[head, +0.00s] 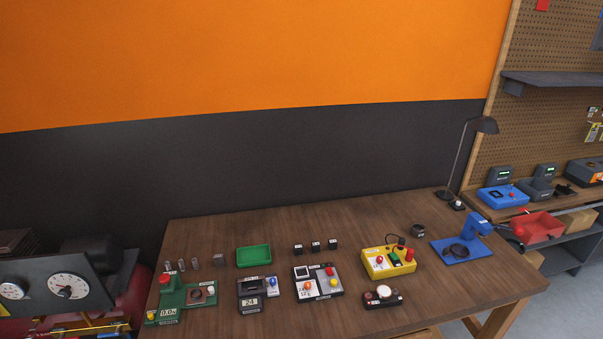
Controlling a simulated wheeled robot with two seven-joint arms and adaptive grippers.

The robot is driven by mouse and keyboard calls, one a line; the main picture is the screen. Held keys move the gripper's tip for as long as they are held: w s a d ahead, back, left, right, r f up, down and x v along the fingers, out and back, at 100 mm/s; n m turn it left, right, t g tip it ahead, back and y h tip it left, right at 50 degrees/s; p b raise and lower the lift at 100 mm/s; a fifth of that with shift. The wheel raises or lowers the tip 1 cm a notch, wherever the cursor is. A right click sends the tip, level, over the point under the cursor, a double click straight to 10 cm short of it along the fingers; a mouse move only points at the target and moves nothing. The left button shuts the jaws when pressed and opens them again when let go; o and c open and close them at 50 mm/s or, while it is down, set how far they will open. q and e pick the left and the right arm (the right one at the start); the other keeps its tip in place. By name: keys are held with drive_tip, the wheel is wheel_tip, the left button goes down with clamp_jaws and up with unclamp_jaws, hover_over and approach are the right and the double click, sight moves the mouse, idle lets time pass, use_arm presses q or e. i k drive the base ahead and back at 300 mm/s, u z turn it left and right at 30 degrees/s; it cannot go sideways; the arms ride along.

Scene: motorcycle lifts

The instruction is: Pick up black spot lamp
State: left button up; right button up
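A thin black lamp stands at the back right corner of the wooden table (330,215). Its dark shade (487,125) hangs to the right at the top of a slim stem, and its base (446,196) rests near the table's back edge. A small dark round part (418,230) lies on the table to the left of the lamp; it is too small to tell what it is. Neither of my grippers is in view.
Along the table are a green tray (254,256), a green device (180,302), a grey device (257,294), a button panel (318,283), a yellow box (388,262) and a blue stand (462,249). A dark gauge panel (50,285) stands at left. The table's back middle is clear.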

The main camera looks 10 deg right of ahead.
sight(384, 296)
drive_tip(key=u, duration=3.3)
drive_tip(key=k, duration=1.6)
drive_tip(key=z, duration=2.1)
